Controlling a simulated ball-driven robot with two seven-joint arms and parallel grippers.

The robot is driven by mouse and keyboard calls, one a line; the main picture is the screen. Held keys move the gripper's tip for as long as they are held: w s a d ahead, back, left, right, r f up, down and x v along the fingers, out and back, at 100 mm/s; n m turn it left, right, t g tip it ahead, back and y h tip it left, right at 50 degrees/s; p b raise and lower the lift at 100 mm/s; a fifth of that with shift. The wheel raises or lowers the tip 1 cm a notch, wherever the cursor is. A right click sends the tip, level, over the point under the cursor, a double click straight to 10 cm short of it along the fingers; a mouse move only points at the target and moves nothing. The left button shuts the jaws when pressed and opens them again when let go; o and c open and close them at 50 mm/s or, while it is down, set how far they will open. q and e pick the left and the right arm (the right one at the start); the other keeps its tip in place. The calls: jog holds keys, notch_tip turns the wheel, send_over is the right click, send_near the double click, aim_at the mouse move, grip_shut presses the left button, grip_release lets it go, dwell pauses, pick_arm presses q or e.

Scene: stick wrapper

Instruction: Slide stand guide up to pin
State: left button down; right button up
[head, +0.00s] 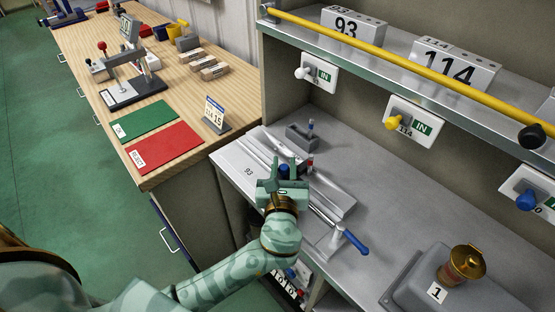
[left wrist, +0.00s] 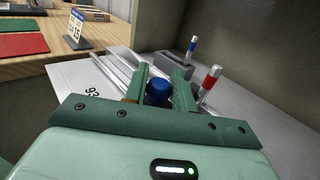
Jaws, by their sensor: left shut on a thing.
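The metal stand marked 93 (head: 249,172) lies on the grey bench with long rails running along it. My left gripper (head: 290,168) is over the stand, its fingers closed around a blue knob (left wrist: 158,92). The knob appears to belong to the guide, whose body is mostly hidden by the gripper. A silver pin with a red band (left wrist: 210,82) stands upright just right of the fingers in the left wrist view; it also shows close beside the gripper in the head view (head: 311,162). I cannot tell whether guide and pin touch. My right gripper is not in view.
A grey block (head: 302,137) holding a blue-banded pin is behind the stand. A blue-handled lever clamp (head: 352,240) is at the stand's near right end. A grey housing marked 1 (head: 430,285) is at right. A shelf with a yellow rail (head: 400,60) overhangs the bench.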

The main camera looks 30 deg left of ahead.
pick_arm(q)
jog(key=c, duration=1.2)
grip_release()
jog(key=shift+a, duration=0.1)
jog(key=shift+o, duration=0.2)
jog(key=p+v, duration=0.1)
jog(key=v, duration=1.5)
jog(key=shift+s+f, duration=0.1)
jog(key=shift+s, duration=0.05)
